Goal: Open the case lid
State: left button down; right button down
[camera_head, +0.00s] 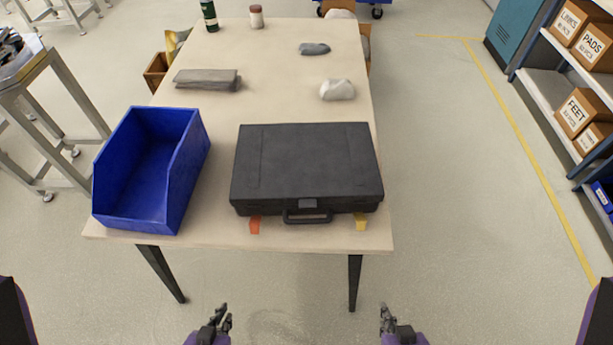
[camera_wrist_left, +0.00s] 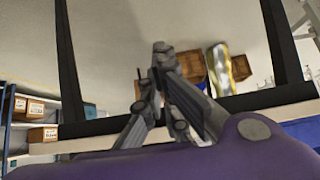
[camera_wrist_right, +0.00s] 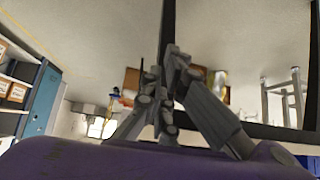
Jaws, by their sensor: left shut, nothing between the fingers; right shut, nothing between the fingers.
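A black case (camera_head: 305,165) lies flat on the table with its lid down. Its latch (camera_head: 308,203) and handle (camera_head: 307,216) face the table's front edge. My left gripper (camera_head: 223,318) is shut and empty, in front of the table and below its front edge, left of the case. It also shows in the left wrist view (camera_wrist_left: 160,60). My right gripper (camera_head: 386,318) is shut and empty, in front of the table to the right of the case handle. It also shows in the right wrist view (camera_wrist_right: 172,65). Neither gripper touches the case.
A blue open bin (camera_head: 190,160) stands left of the case on the wooden table (camera_head: 285,75). Orange (camera_head: 255,224) and yellow (camera_head: 361,223) tabs lie at the case's front. A grey cloth-like item (camera_head: 207,80), white lump (camera_head: 338,90) and bottle (camera_head: 210,15) are farther back.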

aim_at(306, 166)
jog(key=k+j+u, duration=0.1)
jog(key=k+u, duration=0.15)
jog(key=k, duration=0.2)
jog(key=k+j+u, duration=0.2)
jog(key=k, duration=0.25)
